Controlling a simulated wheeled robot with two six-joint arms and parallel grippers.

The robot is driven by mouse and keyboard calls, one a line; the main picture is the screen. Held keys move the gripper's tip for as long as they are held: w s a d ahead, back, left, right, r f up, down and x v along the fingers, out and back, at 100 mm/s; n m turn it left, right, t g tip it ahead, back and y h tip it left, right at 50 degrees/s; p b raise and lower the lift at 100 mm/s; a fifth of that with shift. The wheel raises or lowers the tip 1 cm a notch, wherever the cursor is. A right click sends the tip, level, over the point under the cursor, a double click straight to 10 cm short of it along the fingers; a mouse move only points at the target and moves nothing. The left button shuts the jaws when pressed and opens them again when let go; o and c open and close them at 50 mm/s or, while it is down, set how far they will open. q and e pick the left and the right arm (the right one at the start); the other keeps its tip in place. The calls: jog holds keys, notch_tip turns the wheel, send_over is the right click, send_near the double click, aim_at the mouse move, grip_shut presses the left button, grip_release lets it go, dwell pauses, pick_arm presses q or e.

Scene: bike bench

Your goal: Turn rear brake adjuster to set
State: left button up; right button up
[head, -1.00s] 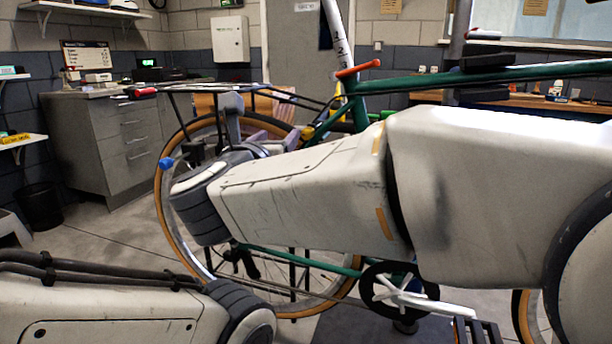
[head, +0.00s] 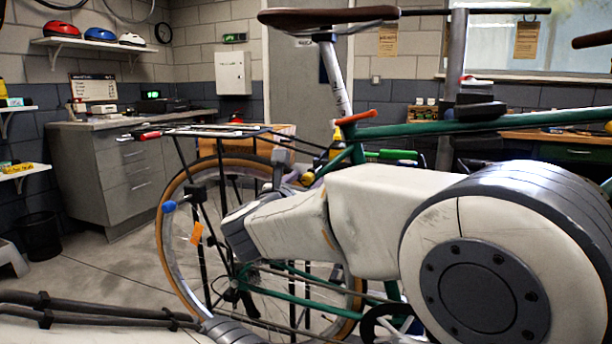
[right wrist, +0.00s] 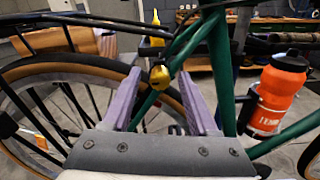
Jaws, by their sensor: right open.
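The rear brake adjuster appears to be the small gold-yellow knob (right wrist: 159,76) by the green frame tube in the right wrist view. It also shows in the head view (head: 307,179), just beyond my right forearm. My right gripper (right wrist: 160,88) is open, with one purple finger on each side of the knob and visible space between. In the head view the right gripper (head: 290,178) is mostly hidden behind its own wrist. I cannot tell whether either finger touches the knob. My left gripper is out of view.
The green bike frame (head: 440,133), rear wheel (head: 170,235) and rear rack (head: 210,131) surround the right gripper closely. An orange bottle (right wrist: 280,92) sits right of it. A blue-tipped part (head: 169,206) projects beside the wheel. Grey drawers (head: 125,175) stand back left.

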grip_shut()
jog(key=shift+n, duration=0.4)
